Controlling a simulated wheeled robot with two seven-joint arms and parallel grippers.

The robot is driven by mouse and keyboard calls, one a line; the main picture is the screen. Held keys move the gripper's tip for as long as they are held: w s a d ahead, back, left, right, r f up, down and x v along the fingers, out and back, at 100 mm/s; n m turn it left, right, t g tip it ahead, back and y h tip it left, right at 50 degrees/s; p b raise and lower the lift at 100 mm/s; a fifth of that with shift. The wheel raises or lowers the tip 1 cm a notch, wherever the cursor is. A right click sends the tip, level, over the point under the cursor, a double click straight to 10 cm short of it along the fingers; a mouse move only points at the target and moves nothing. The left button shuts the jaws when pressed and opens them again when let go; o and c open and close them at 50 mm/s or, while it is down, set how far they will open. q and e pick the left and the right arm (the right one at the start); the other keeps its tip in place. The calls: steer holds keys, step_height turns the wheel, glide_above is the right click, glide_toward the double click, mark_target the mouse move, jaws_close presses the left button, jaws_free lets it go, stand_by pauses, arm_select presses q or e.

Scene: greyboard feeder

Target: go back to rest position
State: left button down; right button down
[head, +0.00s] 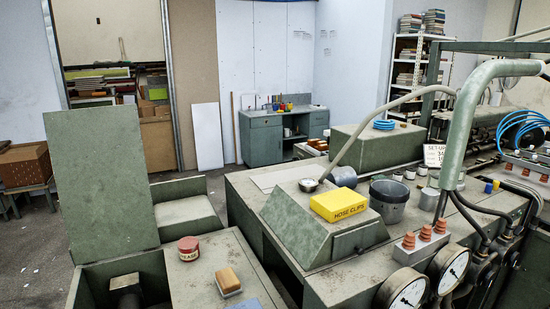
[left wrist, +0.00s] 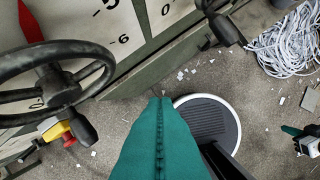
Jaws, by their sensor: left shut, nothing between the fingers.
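My left gripper (left wrist: 160,101) shows in the left wrist view as two long teal fingers pressed together along a dark seam. It is shut and empty, hanging over the grey floor beside the machine front. A small teal, white and black part at the right edge of that view looks like my right gripper (left wrist: 298,133); it is too small and cut off to tell its state. Neither gripper shows in the head view.
A black handwheel (left wrist: 42,75) and a red-and-yellow button (left wrist: 62,132) are left of my left gripper. A paper-shred heap (left wrist: 287,42) lies at upper right. The head view shows a yellow hose-clips box (head: 338,204), a red tin (head: 188,248) and gauges (head: 405,292).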

arm_select(q)
steer(key=s+f+g+b, duration=0.1)
steer(key=s+f+b, duration=0.2)
steer(key=f, duration=1.2)
steer(key=s+f+b, duration=0.3)
steer(key=f, duration=1.2)
steer(key=s+a+f+g+b, duration=0.1)
steer(key=s+a+f+b, duration=0.2)
steer(key=s+f, duration=1)
steer(key=shift+s+f+b, duration=0.2)
steer(key=shift+f+b, duration=0.4)
steer(key=shift+f, duration=0.05)
steer(key=shift+a, duration=0.1)
